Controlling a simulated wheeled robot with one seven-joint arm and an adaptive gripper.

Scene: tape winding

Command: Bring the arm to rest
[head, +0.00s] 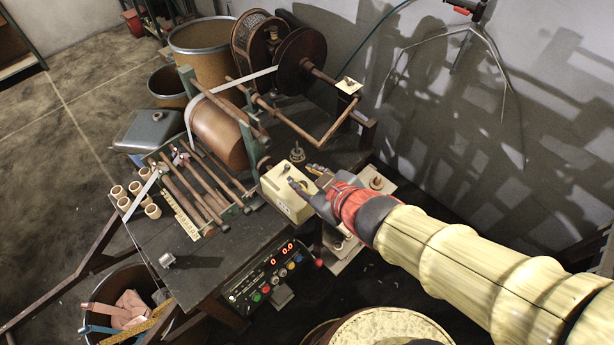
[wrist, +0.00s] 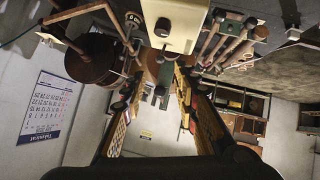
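My arm comes in from the lower right in the head view, and my gripper (head: 304,176) is over the right part of the winding bench. Its two fingers are apart with nothing between them, beside and partly over a cream box (head: 285,192) on the machine. In the wrist view the fingers of my gripper (wrist: 160,105) are also spread apart and empty. The cream box also shows at the top of the wrist view (wrist: 175,24). Whether a finger touches the box I cannot tell.
The tape winding machine has a large brown roller (head: 217,130), dark reels (head: 299,62) and several rods. A control panel (head: 271,273) with a red display is at the bench front. Cardboard tubes (head: 136,188) stand at left. A grey wall (head: 540,110) lies behind the arm.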

